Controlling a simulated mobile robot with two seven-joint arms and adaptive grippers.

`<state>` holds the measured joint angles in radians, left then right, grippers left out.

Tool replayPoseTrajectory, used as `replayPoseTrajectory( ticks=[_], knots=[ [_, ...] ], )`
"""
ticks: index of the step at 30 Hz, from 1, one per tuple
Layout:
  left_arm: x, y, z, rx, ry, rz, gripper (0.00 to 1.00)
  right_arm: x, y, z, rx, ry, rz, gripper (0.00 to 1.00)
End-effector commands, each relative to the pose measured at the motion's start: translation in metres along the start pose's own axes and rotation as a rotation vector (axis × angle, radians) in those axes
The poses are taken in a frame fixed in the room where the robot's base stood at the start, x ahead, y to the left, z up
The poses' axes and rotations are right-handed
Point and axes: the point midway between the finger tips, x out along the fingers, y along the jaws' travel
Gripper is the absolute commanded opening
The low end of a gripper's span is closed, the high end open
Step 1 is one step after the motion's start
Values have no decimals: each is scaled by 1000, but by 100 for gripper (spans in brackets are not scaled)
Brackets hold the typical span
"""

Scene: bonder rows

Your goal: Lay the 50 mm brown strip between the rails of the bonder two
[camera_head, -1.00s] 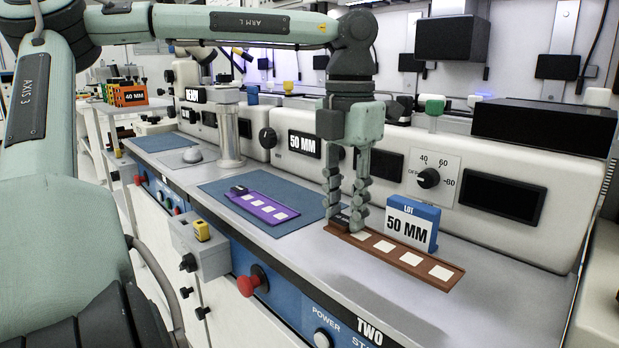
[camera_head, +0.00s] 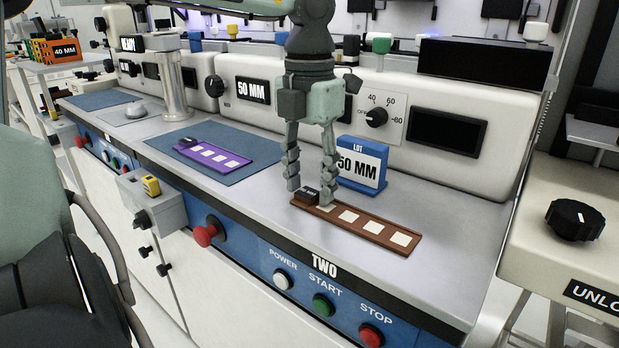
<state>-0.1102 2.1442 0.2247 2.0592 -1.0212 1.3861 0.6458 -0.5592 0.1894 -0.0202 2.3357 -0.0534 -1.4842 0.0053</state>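The brown strip (camera_head: 375,228), with a row of pale squares and a small dark block at its left end, lies flat on the grey bench top in front of the blue "LOT 50 MM" stand (camera_head: 361,165). My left gripper (camera_head: 309,196) points down at the strip's left end. Its two fingers are apart, one on each side of the dark block. Whether they touch the strip is not clear. The bench front is labelled "TWO" (camera_head: 323,266). I cannot make out the rails. My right gripper is not in view.
A purple strip (camera_head: 226,160) lies on a blue mat (camera_head: 184,139) to the left. A metal post (camera_head: 171,88) stands behind that mat. A panel with a dial and a "50 MM" plate (camera_head: 253,90) runs along the back. A red knob (camera_head: 208,231) sticks out at the front.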

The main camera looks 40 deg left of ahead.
Motion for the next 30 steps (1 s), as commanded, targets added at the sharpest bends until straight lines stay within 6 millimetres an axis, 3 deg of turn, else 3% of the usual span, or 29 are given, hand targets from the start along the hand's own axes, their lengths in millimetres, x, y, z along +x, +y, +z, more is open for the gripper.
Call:
replayPoseTrajectory(
  ticks=[11, 22, 30],
  knots=[
    [1, 0, 0, 1, -1, 0, 49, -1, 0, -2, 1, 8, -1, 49],
    [-60, -3, 1, -2, -4, 2, 49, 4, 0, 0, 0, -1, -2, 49],
    [-76, -3, 0, 0, 0, 1, 49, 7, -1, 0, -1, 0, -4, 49]
  ],
)
